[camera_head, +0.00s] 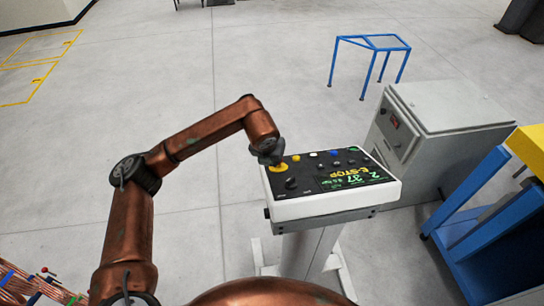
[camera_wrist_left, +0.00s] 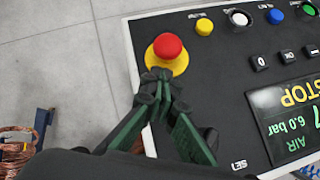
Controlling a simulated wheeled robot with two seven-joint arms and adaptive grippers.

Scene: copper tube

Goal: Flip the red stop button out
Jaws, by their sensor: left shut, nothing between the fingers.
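The red stop button (camera_wrist_left: 167,46) shows in the left wrist view as a mushroom head on a yellow round base (camera_wrist_left: 156,65). It sits at a corner of the black-topped control panel (camera_wrist_left: 220,70). In the head view the yellow base (camera_head: 279,168) shows, but my gripper hides the red head. My left gripper (camera_wrist_left: 163,80) is shut and empty, its fingertips right beside the button at the near edge of the yellow base. Whether they touch it I cannot tell. In the head view the left gripper (camera_head: 274,158) is over the panel's far left corner. My right gripper is not in view.
The panel also carries yellow (camera_wrist_left: 204,27), white (camera_wrist_left: 239,18) and blue (camera_wrist_left: 275,16) buttons, dark knobs and a display (camera_wrist_left: 290,112). A grey cabinet (camera_head: 440,105) and a blue frame (camera_head: 470,210) stand to the right.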

